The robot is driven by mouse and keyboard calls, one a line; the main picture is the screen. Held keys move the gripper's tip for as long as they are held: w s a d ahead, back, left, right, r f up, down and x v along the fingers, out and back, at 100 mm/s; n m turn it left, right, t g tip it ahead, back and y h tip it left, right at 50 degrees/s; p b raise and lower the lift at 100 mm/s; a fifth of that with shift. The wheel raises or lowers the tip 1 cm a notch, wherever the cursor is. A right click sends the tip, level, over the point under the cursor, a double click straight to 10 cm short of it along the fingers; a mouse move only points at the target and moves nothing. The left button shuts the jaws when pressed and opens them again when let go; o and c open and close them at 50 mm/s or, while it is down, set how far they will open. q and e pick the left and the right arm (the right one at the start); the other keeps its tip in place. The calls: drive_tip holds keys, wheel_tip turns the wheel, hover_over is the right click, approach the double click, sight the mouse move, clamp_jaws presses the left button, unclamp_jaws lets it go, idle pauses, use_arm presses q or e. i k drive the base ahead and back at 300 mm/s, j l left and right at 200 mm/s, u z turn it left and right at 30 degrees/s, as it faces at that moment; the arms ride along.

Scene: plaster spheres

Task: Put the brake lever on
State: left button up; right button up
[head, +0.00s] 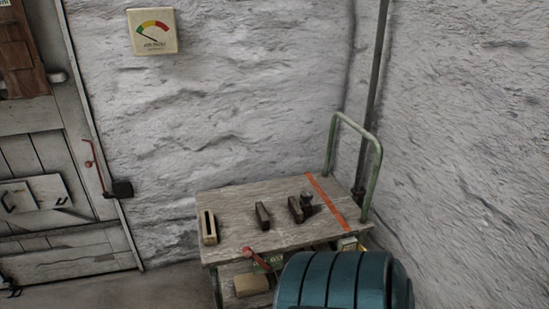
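A red lever (257,258) with a rounded end shows at the front of the wooden cart (232,238), just below its top edge. It slants from upper left to lower right, and its lower end is near the teal ribbed shape. I take it for the brake lever. Neither of my grippers is in view.
The cart top carries a slotted wooden block (209,227), several dark pieces and an orange stripe (326,202). A green handle (377,165) rises at its right end. A teal ribbed rounded thing (345,285) hides its front right. The floor (150,290) at left is clear.

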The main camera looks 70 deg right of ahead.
sight(247, 252)
drive_tip(key=z, duration=2.55)
drive_tip(key=i+j+z, duration=0.1)
drive_tip(key=j+z, duration=0.75)
drive_tip(key=k+j+z, duration=0.1)
drive_tip(key=j+z, duration=0.35)
drive_tip(key=k+j, duration=0.1)
drive_tip(key=j, duration=0.35)
drive_tip(key=k+j+z, duration=0.1)
drive_tip(key=j, duration=0.3)
drive_tip(key=k+j, duration=0.1)
drive_tip(key=j, duration=0.35)
drive_tip(key=k+j+z, duration=0.1)
drive_tip(key=j, duration=0.3)
drive_tip(key=k+j, duration=0.15)
drive_tip(key=j, duration=0.3)
drive_tip(key=k+j+z, duration=0.1)
drive_tip(key=j, duration=0.3)
drive_tip(key=k+j, duration=0.15)
drive_tip(key=j, duration=0.25)
